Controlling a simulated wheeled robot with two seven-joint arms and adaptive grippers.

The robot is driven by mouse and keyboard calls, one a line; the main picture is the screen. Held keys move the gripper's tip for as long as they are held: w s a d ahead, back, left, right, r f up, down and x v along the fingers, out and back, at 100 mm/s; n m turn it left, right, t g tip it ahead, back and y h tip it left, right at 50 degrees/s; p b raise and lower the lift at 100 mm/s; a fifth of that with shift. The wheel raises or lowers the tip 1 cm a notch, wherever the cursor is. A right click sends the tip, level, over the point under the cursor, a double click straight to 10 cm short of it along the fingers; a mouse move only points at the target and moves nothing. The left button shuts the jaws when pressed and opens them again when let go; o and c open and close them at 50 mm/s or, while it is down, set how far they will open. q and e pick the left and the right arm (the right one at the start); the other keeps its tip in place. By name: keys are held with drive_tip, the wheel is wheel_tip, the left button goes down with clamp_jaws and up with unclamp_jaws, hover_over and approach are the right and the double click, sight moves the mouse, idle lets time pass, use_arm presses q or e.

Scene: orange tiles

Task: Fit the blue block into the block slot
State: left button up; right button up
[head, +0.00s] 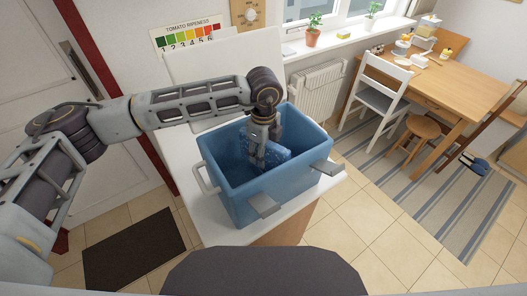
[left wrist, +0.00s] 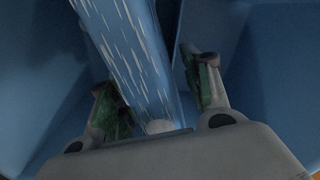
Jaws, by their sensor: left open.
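The blue block (head: 279,155) has a mottled surface and is inside a deep blue bin (head: 225,191) on a white-topped table. My left gripper (head: 259,163) points down into the bin at the block and covers part of it. In the left wrist view, a blue white-streaked surface, seemingly the block (left wrist: 122,45), runs between the spread fingers of the gripper (left wrist: 155,80). The fingers are open; I cannot tell whether either touches it. I cannot make out a separate block slot. My right gripper is not in view.
The bin walls stand close around my left gripper. A white board (head: 225,68) stands behind. A white chair (head: 379,96) and wooden table (head: 458,85) are right.

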use_arm(q)
drive_tip(key=shift+f, duration=0.7)
clamp_jaws()
